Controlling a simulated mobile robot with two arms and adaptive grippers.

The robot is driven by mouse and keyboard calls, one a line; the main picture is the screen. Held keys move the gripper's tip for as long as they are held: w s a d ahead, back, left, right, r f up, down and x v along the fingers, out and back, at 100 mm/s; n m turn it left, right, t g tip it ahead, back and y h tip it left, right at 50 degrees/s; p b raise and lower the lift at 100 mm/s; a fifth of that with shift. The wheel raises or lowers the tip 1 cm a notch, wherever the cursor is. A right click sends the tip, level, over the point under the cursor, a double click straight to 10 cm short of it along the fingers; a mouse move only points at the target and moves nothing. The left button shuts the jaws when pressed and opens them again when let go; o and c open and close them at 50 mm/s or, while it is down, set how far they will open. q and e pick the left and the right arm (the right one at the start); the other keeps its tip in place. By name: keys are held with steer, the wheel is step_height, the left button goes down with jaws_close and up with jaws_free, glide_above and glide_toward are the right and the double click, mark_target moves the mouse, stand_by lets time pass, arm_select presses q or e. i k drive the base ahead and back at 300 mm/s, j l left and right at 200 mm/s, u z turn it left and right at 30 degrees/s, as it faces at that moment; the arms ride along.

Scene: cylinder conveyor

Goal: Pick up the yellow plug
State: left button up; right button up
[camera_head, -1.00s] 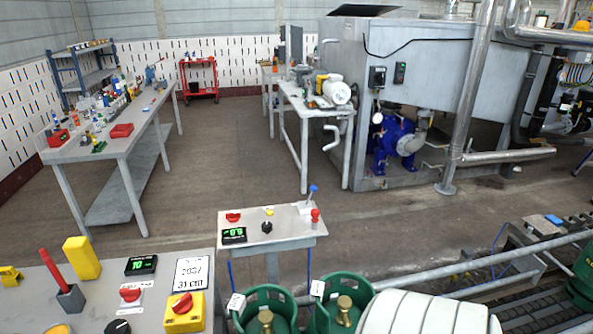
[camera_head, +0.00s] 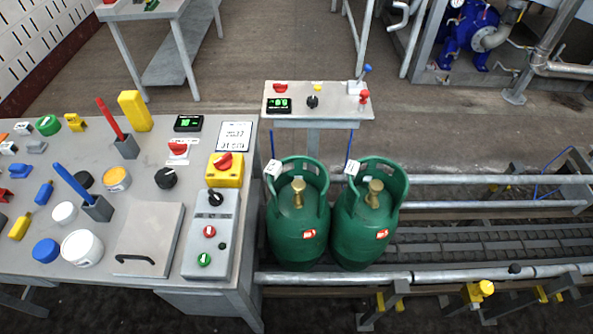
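Several yellow items lie on the grey workbench (camera_head: 155,143) at the left, and I cannot tell for sure which is the plug. A small yellow piece (camera_head: 75,122) lies near the back edge, right of a green round part. A short yellow cylindrical piece (camera_head: 19,227) lies at the far left, below a similar blue piece (camera_head: 44,192). A tall yellow block (camera_head: 135,111) stands at the back edge beside a red stick in a grey holder. Neither of my grippers is in view.
A grey-lidded panel (camera_head: 148,238) and a button box (camera_head: 211,233) occupy the bench's front right. Two green gas cylinders (camera_head: 298,225) stand on the conveyor (camera_head: 450,243) to the right. A small control stand (camera_head: 330,99) is behind them. Blue and white round parts crowd the bench's front left.

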mark_target(17, 231)
steer(key=u, duration=1.95)
